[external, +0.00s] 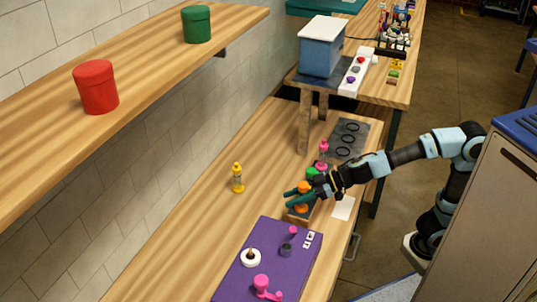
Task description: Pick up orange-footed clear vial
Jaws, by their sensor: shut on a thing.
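My gripper (291,200), with teal fingers, is low over the wooden bench and shut on the orange-footed vial (303,187). Orange parts of the vial show above and between the fingers. Its clear body is too small and covered to make out. I cannot tell whether the vial touches the bench or a holder under it.
A green piece (315,168) and a pink vial (323,149) stand just behind my gripper. A yellow vial (237,178) stands apart to the left. A purple board (230,284) with pink and dark pieces lies in front. A dark ringed mat (360,127) lies behind.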

